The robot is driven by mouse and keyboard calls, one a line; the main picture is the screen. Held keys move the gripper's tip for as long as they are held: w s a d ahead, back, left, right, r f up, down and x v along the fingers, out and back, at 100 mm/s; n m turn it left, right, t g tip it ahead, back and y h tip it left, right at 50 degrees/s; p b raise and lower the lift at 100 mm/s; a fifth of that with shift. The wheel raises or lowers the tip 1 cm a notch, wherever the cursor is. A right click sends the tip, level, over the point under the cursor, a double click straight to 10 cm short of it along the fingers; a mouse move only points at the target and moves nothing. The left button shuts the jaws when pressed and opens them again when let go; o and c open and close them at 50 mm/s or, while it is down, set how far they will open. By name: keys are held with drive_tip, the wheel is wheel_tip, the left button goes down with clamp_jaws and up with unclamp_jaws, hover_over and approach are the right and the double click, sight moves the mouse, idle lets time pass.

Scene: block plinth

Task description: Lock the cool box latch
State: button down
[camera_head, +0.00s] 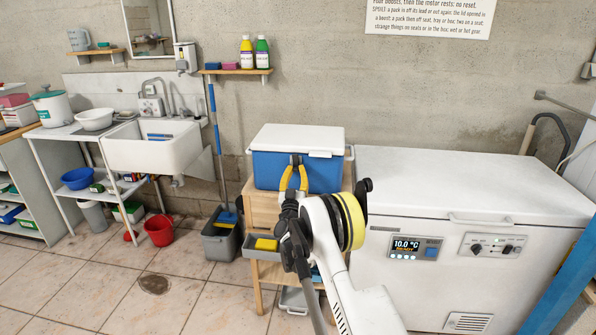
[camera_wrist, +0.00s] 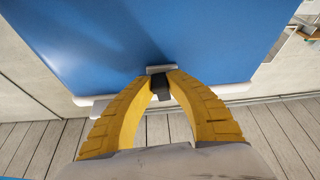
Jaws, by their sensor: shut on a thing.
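The cool box (camera_head: 268,173) has a blue body and a white lid (camera_head: 300,138), which lies down on it. It stands on a wooden stand in the middle of the head view. My gripper (camera_head: 296,161) is at its front face, just below the lid edge. In the wrist view, the yellow fingers of my gripper (camera_wrist: 160,82) close on a small grey and dark latch (camera_wrist: 160,70) against the blue wall (camera_wrist: 90,40) of the box. The fingers cover part of the latch, and I cannot tell whether it is locked.
A white chest freezer (camera_head: 470,180) stands close on the right of the cool box. A grey bucket (camera_head: 221,240) and a blue-handled mop (camera_head: 214,130) are on the left. A sink (camera_head: 152,150) is further left. Tiled floor is open at front left.

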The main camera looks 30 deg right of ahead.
drive_tip(key=shift+w+a+m+g+h, duration=0.15)
drive_tip(key=shift+m+h, duration=0.1)
drive_tip(key=shift+m, duration=0.25)
drive_tip(key=shift+s+a+m+g+h, duration=0.15)
drive_tip(key=shift+m+h, duration=0.1)
drive_tip(key=shift+m, duration=0.25)
drive_tip(key=shift+w+d, duration=0.1)
drive_tip(key=shift+w, duration=0.05)
drive_tip(key=c, duration=1.3)
unclamp_jaws()
drive_tip(key=v, duration=1.2)
